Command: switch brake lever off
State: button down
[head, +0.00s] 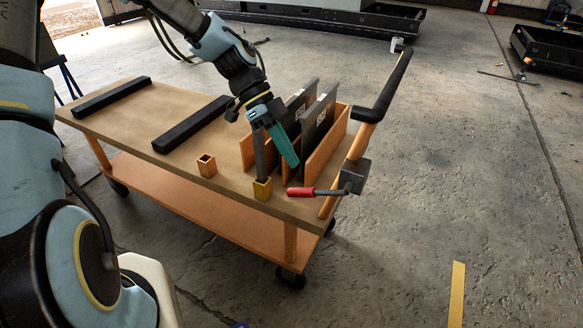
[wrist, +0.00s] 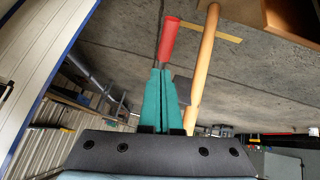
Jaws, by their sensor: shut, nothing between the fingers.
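The brake lever has a red grip (head: 301,191) and a thin rod running to a grey block (head: 354,175) on the cart's handle post. It lies roughly level, with the grip pointing left. My gripper (head: 294,164) has teal fingers, shut and empty, pointing down a little above the grip in the head view. A gap shows between fingertips and grip there. In the wrist view, the red grip (wrist: 169,38) shows just beyond the closed fingertips (wrist: 160,72). I cannot tell the exact distance or whether they touch. The fingers hide part of the rod.
The wooden cart (head: 185,190) has a black push handle (head: 385,92) at right. An orange rack (head: 327,142) holds dark panels (head: 318,122) close behind my gripper.

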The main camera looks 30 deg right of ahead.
notch_tip(320, 180, up, 4)
jog(key=shift+f, duration=0.15)
dwell(0.5)
jog(key=w+a+f+n+t+y, duration=0.1)
jog(key=w+a+n+t, duration=0.25)
jog(key=a+n, duration=0.45)
jog(key=w+a+f+n+t+y, duration=0.15)
jog(key=w+a+n, duration=0.35)
jog(key=a, duration=0.5)
jog(key=a+r+n+t, duration=0.2)
jog(key=a+n, duration=0.5)
jog(key=a+r+n+t, duration=0.2)
jog(key=a+n, duration=0.5)
jog(key=a, duration=0.1)
jog(key=shift+s+r, duration=0.35)
jog(key=shift+r, duration=0.05)
